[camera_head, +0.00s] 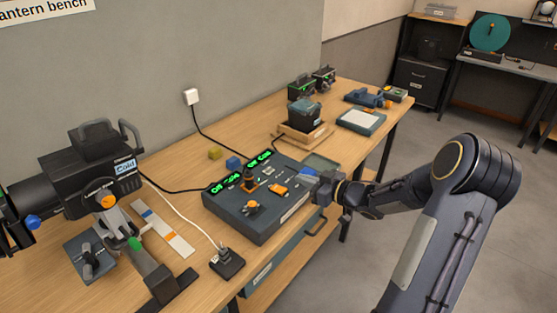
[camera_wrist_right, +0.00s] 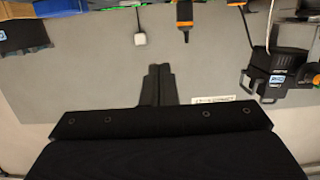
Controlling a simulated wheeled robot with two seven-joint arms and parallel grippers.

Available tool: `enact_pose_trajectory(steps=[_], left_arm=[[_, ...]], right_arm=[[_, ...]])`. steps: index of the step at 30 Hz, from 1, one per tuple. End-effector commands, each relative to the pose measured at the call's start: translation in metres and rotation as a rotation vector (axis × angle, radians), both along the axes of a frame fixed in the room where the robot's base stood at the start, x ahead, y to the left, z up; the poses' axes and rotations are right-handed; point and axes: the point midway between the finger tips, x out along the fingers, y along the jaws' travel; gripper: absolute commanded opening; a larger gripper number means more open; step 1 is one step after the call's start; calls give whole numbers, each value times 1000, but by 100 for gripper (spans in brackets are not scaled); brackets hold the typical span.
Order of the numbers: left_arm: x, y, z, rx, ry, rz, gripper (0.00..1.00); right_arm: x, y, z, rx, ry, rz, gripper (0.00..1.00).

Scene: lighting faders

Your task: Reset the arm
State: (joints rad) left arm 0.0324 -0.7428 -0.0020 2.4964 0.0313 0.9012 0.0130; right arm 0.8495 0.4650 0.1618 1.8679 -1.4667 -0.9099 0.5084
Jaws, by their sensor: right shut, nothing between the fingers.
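The dark control console (camera_head: 225,210) sits on the wooden bench, with green lit displays along its back, orange-marked controls and a small black knob on top. My right arm reaches in from the right in the head view. Its gripper (camera_head: 312,184) is at the console's right end; whether it touches the console I cannot tell. In the right wrist view the fingers (camera_wrist_right: 158,85) are together with nothing between them, in front of the grey wall. My left gripper is not in view.
A black lamp (camera_head: 90,165) labelled Cold stands at the left of the bench (camera_head: 160,175). A black device on a wooden tray (camera_head: 305,137) stands behind the console. A white wall plug (camera_head: 191,97) feeds a cable. Open floor (camera_head: 400,180) lies right of the bench.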

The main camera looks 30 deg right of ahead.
Motion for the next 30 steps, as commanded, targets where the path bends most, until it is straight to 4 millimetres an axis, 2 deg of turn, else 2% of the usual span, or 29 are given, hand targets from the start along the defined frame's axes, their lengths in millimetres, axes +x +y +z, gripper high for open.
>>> enact_pose_trajectory(steps=[5,8,11,14,17,19,20,21,24,27,30], left_arm=[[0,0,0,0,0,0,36],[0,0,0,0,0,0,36],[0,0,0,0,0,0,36],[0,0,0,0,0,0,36],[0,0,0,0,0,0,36],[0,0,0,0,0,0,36],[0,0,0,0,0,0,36],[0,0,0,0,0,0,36],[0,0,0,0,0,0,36],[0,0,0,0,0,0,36],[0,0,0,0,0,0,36]], right_arm=[[0,0,1,-3,0,-3,0],[3,0,12,-32,11,-42,0],[4,-1,37,-94,50,-153,0],[-13,0,69,-148,133,-319,0],[-53,10,88,-147,263,-466,0],[-91,25,92,-112,374,-528,0],[-109,34,91,-91,425,-543,0],[-134,49,88,-55,496,-548,0],[-192,91,74,41,667,-502,0],[-237,130,62,114,797,-410,0],[-269,159,55,165,882,-320,0]])
